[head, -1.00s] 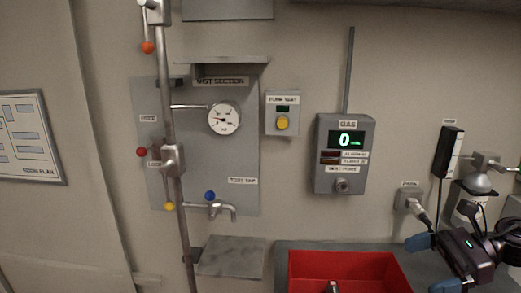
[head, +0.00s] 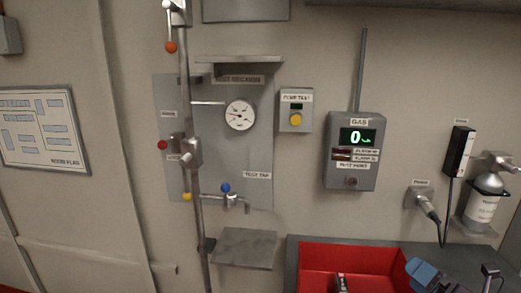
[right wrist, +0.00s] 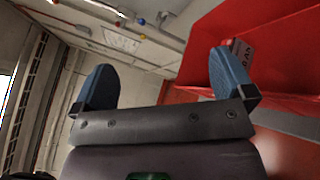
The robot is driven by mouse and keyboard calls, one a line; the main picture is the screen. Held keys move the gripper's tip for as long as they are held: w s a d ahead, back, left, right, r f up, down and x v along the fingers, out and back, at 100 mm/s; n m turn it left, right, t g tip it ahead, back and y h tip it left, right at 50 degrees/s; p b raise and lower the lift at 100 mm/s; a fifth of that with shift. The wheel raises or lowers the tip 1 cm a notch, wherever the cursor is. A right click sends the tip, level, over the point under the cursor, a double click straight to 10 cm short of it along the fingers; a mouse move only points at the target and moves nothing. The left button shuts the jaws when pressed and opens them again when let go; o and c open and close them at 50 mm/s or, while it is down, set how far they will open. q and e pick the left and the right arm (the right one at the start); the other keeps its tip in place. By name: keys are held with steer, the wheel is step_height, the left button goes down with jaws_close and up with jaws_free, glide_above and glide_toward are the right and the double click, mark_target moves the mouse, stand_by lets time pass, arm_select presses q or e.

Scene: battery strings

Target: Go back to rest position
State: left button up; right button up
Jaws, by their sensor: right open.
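My right gripper (head: 424,275) shows only in part at the bottom right of the head view, its blue finger beside the right side of the red bin (head: 375,252). In the right wrist view my right gripper (right wrist: 165,82) has its two blue fingers wide apart with nothing between them. The red bin (right wrist: 190,72) is close behind the right finger there. My left gripper is in neither view.
The bin stands on a dark bench (head: 292,262). On the wall are a gas meter (head: 353,180), a pump box (head: 296,97), a test panel with a gauge (head: 240,114) and a vertical pipe (head: 197,215). A bottle (head: 482,205) hangs at the right.

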steer(key=s+f+m+g+h, duration=0.2)
steer(key=s+f+m+h, duration=0.25)
steer(key=m, duration=0.55)
steer(key=s+f+m+g+h, duration=0.25)
steer(key=f+m+h, duration=0.35)
steer(key=m, duration=0.3)
steer(key=s+a+f+m+g+y, duration=0.1)
steer(key=s+a+f+m+g, duration=0.3)
steer(key=s, duration=0.3)
steer(key=s+a+f+m+g+y, duration=0.1)
steer(key=s+a+f+m+g, duration=0.2)
steer(key=s+a+m+g, duration=0.25)
arm_select(q)
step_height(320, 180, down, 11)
steer(key=b, duration=1)
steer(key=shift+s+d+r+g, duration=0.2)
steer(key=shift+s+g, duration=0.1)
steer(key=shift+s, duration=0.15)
arm_select(e)
steer(key=w+f+t, duration=0.3)
steer(key=f+t, duration=0.1)
steer(key=f, duration=0.6)
steer(key=w+d+f+t, duration=0.1)
steer(key=w+f+t, duration=0.2)
steer(key=f, duration=0.7)
steer(key=shift+d+f+t+y, duration=0.2)
steer(key=shift+t+y, duration=0.25)
steer(key=shift+t, duration=0.15)
steer(key=shift+m, duration=0.25)
